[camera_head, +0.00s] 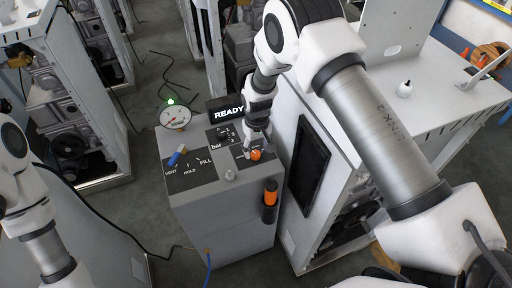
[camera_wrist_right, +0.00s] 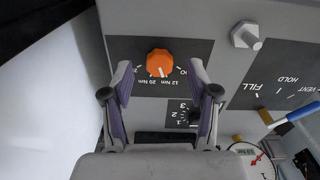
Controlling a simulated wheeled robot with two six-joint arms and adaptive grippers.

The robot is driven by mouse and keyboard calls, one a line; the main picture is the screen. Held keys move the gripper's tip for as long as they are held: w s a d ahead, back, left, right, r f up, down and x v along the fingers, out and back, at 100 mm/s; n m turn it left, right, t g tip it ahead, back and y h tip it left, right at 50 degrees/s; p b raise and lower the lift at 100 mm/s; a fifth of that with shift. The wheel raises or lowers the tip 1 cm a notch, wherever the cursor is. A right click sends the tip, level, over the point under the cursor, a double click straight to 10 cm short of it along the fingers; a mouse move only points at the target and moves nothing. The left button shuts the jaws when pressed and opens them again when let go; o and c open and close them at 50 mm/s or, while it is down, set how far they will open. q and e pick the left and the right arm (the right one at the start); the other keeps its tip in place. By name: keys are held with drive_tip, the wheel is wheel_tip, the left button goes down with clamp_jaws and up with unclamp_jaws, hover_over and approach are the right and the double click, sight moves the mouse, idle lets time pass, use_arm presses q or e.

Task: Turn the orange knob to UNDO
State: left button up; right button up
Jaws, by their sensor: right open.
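The orange knob (camera_head: 256,155) sits on a dark label plate on top of the grey dispenser cabinet. In the right wrist view the knob (camera_wrist_right: 159,58) has a short white pointer mark, directed toward the labels "20 Nm" and "12 Nm"; I cannot read UNDO. My right gripper (camera_head: 257,142) is just above the knob, open. In the right wrist view its two fingertips (camera_wrist_right: 160,70) lie on either side of the knob, with gaps; no contact shows. My left arm is at the left edge of the head view, its gripper out of view.
On the cabinet (camera_head: 222,190) are a blue-handled lever (camera_head: 178,155), a bar dial (camera_head: 222,134), a round gauge (camera_head: 174,118), a READY display (camera_head: 229,113) and a metal bolt (camera_head: 230,175). An orange-and-black handled tool (camera_head: 270,198) hangs on its front. Grey machines stand close by on the right.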

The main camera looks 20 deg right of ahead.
sight(255, 153)
drive_tip(key=f, duration=0.1)
drive_tip(key=w+f, duration=0.1)
drive_tip(key=f, duration=0.1)
drive_tip(key=shift+w+f, duration=0.3)
drive_tip(key=shift+s+r, duration=0.15)
drive_tip(key=shift+s, duration=0.05)
drive_tip(key=shift+s+r, duration=0.15)
drive_tip(key=shift+s, duration=0.05)
clamp_jaws()
use_arm(q)
drive_tip(key=shift+w+r, duration=0.25)
drive_tip(key=shift+w, duration=0.2)
drive_tip(key=shift+f, duration=0.15)
use_arm(e)
drive_tip(key=shift+n, duration=0.4)
drive_tip(key=n+b, duration=0.1)
drive_tip(key=n, duration=0.1)
drive_tip(key=shift+f+n, duration=0.2)
drive_tip(key=shift+n, duration=0.2)
use_arm(q)
drive_tip(key=shift+f+b, duration=0.7)
drive_tip(key=shift+f, duration=0.5)
use_arm(e)
drive_tip(key=shift+n, duration=2.2)
